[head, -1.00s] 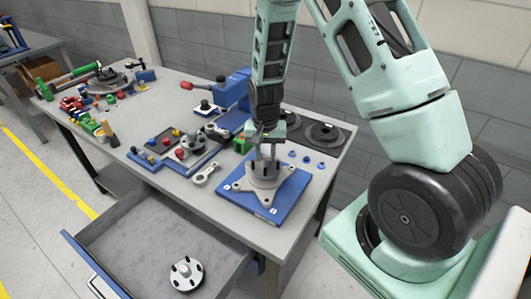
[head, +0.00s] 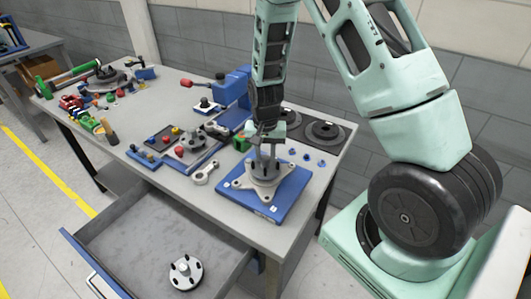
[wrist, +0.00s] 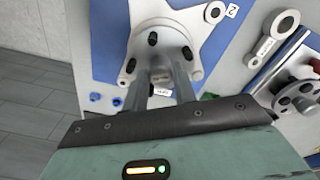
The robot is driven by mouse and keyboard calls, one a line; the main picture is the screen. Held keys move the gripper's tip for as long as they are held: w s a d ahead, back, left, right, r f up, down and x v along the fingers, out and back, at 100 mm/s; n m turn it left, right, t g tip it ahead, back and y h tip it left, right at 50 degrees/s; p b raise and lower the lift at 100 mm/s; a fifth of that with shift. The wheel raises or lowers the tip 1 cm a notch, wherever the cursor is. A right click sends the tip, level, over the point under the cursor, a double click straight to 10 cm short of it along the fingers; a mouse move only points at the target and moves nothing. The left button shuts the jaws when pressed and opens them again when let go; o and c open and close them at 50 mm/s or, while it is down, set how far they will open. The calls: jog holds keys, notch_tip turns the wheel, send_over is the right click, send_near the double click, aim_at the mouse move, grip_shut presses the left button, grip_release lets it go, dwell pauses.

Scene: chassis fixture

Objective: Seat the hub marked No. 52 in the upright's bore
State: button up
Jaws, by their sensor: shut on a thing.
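The grey upright (head: 241,184) with its spreading arms lies on a blue base plate (head: 289,197) at the right end of the bench. It also shows in the wrist view (wrist: 200,18). My gripper (head: 266,160) points down over its middle, shut on a grey round hub (wrist: 172,47) with black studs. The hub is at the upright's centre; I cannot tell how deep it sits in the bore. A small white label (wrist: 163,92) shows between the fingers, too small to read. The bore is hidden under the hub.
Another studded hub (head: 186,272) lies in the open drawer (head: 130,236). A similar hub (head: 192,141) is on a tray left of the upright, near a ring-ended link (head: 205,173). Blue caps (head: 307,158) and dark discs (head: 325,131) lie behind. A blue vise (head: 236,88) stands at the back.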

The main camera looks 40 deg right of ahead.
jog(key=shift+f, duration=0.1)
dwell(0.8)
jog(key=o, duration=0.7)
jog(key=shift+r+p, duration=1.1)
jog(key=shift+r, duration=0.4)
jog(key=o, duration=0.5)
jog(key=shift+o, duration=0.2)
